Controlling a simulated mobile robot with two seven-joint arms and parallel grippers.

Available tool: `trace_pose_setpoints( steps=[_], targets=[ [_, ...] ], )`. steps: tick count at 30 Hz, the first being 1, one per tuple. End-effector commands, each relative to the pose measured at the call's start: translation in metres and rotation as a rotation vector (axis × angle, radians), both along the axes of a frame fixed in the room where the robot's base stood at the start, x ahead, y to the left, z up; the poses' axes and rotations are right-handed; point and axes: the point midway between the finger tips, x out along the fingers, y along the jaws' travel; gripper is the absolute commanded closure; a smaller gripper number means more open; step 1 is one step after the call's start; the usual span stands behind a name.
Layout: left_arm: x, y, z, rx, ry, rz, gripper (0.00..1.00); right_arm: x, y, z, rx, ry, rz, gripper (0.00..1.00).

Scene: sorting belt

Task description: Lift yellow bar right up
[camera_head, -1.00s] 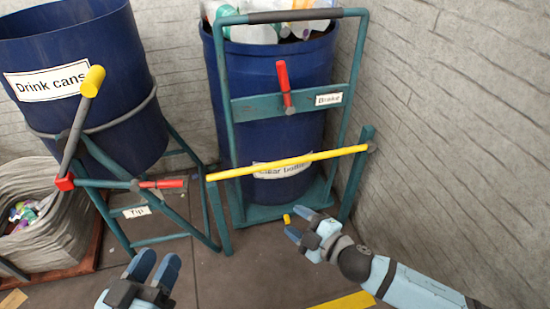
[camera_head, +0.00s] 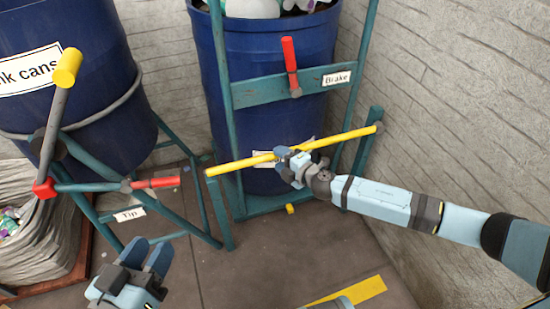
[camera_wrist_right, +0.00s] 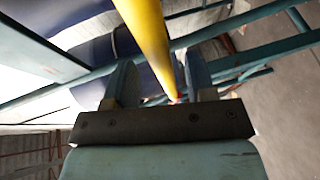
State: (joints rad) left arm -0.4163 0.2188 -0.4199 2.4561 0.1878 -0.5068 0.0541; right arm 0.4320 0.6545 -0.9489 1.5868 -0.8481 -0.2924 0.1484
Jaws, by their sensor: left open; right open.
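The yellow bar (camera_head: 350,136) runs slantwise across the front of the teal trolley frame. Its right end meets a grey pivot on a teal post, and its left end is at another post. My right gripper (camera_head: 287,158) is at the middle of the bar. In the right wrist view the yellow bar (camera_wrist_right: 148,40) passes between the two spread fingers of the right gripper (camera_wrist_right: 158,85); I cannot tell whether either finger touches it. My left gripper (camera_head: 147,258) is open and empty at the lower left, away from the bar.
A blue bin (camera_head: 262,70) stands in the trolley frame, with a red brake handle (camera_head: 290,65) above the bar. At left is a tilted blue drink-cans bin (camera_head: 85,110) with a yellow-ended lever (camera_head: 67,68) and a red tip handle (camera_head: 157,183). A stone wall (camera_head: 450,110) bounds the right.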

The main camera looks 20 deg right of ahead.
Motion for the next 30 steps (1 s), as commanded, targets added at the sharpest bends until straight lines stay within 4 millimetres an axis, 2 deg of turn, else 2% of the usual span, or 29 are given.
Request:
trace_pose_setpoints(
  steps=[1,6,17,21,24,30],
  targets=[
    [0.000,0.000,-0.005,0.005,0.007,-0.003,0.57,0.008,0.004,-0.002,0.001,-0.002,0.000,0.49],
    [-0.001,-0.001,-0.012,0.018,0.028,-0.011,0.57,0.022,0.010,-0.005,0.002,0.001,0.000,0.49],
    [0.000,0.000,-0.009,0.019,0.023,-0.014,0.57,0.025,0.012,-0.005,0.002,0.001,0.000,0.49],
    [0.001,0.000,-0.007,0.019,0.020,-0.013,0.57,0.025,0.012,-0.005,0.002,0.001,0.000,0.82],
    [0.001,0.000,-0.007,0.019,0.019,-0.013,0.57,0.025,0.012,-0.005,0.002,0.001,0.000,1.00],
    [0.001,0.000,-0.007,0.019,0.020,-0.012,0.57,0.026,0.012,-0.003,0.007,0.001,0.000,1.00]
  ],
)
